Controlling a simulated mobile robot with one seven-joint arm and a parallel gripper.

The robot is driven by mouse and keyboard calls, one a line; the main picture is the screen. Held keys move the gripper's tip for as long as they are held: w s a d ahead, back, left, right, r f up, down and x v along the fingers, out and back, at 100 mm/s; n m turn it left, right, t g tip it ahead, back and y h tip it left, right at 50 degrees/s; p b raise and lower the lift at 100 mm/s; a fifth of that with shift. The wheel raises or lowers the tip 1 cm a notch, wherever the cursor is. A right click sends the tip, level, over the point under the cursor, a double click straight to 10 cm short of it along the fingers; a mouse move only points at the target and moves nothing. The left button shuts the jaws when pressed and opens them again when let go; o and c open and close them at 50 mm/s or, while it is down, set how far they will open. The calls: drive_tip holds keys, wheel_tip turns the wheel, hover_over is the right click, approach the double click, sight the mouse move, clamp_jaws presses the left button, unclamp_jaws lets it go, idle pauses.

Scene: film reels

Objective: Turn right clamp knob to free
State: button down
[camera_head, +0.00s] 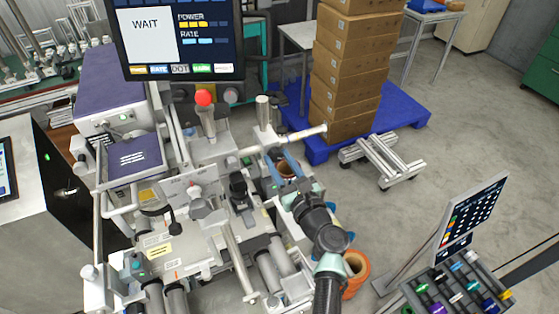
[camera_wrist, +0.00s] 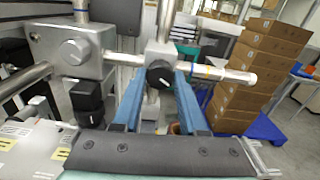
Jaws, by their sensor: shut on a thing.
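The right clamp knob (camera_wrist: 160,77) is a round black knob with a white mark that points to the lower right in the wrist view. It sits on the front of a grey clamp block (camera_wrist: 158,56), which also shows in the head view (camera_head: 267,136). My gripper (camera_head: 274,156) reaches the block from the front right. Its two blue fingers stand either side of the knob and are shut on it.
A metal rod (camera_head: 308,133) sticks out right of the clamp block. A larger block with a round grey knob (camera_wrist: 73,51) stands to the left. Stacked cartons (camera_head: 345,75) rest on a blue pallet (camera_head: 398,112) behind. A screen (camera_head: 180,38) reads WAIT.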

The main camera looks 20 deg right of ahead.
drive_tip(key=shift+f, duration=0.1)
drive_tip(key=n+b, duration=0.5)
drive_tip(key=n, duration=0.1)
drive_tip(key=shift+f, duration=0.1)
drive_tip(key=n+b, duration=0.5)
drive_tip(key=n, duration=0.1)
drive_tip(key=n+b, duration=0.6)
drive_tip(key=shift+d+n, duration=0.1)
drive_tip(key=shift+n, duration=0.2)
drive_tip(key=n+b, duration=0.4)
drive_tip(key=n, duration=0.1)
drive_tip(key=shift+r+n+b, duration=0.2)
drive_tip(key=shift+n+b, duration=0.1)
drive_tip(key=shift+b, duration=0.05)
drive_tip(key=shift+c, duration=2.2)
unclamp_jaws()
